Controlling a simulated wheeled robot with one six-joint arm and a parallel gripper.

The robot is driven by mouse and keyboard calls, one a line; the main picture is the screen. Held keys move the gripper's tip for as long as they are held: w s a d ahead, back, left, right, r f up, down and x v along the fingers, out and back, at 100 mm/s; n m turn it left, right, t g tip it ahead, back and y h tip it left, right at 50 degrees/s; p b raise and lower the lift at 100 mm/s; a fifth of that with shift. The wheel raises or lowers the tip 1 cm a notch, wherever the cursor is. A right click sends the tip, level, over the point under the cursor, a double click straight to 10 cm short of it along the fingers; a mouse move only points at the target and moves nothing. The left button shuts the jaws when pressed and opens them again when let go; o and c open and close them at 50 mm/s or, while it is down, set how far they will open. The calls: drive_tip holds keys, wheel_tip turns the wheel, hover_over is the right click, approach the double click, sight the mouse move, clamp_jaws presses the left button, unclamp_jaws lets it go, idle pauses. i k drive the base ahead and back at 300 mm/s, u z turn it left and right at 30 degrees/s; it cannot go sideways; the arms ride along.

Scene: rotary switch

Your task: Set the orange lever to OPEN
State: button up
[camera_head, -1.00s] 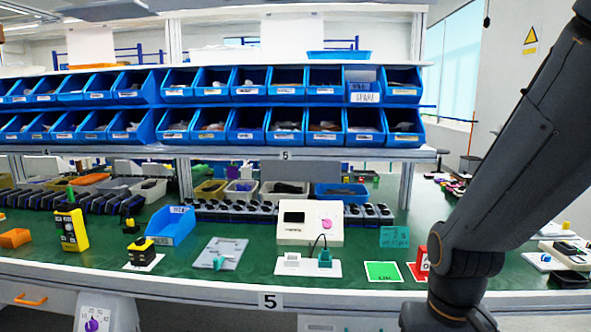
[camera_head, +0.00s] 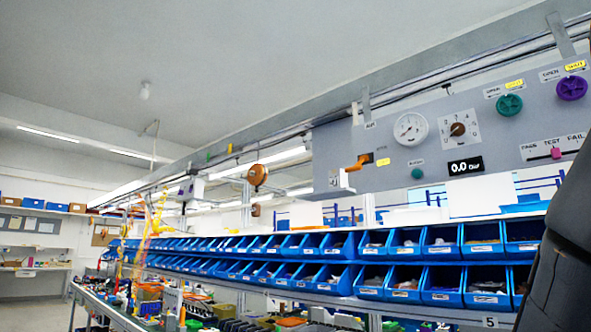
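The orange lever (camera_head: 358,163) is on the lower left part of a grey overhead panel (camera_head: 440,110). It looks short and slightly slanted, with its right end a little higher. My gripper is out of view. Only a dark part of my arm shows at the right edge, apart from the lever.
Blue bins (camera_head: 405,243) line the shelves beneath.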

sight(357, 166)
drive_tip(key=u, duration=0.2)
drive_tip(key=k, duration=0.65)
drive_tip(key=u, duration=0.4)
drive_tip(key=i, duration=1.25)
drive_tip(key=z, duration=0.6)
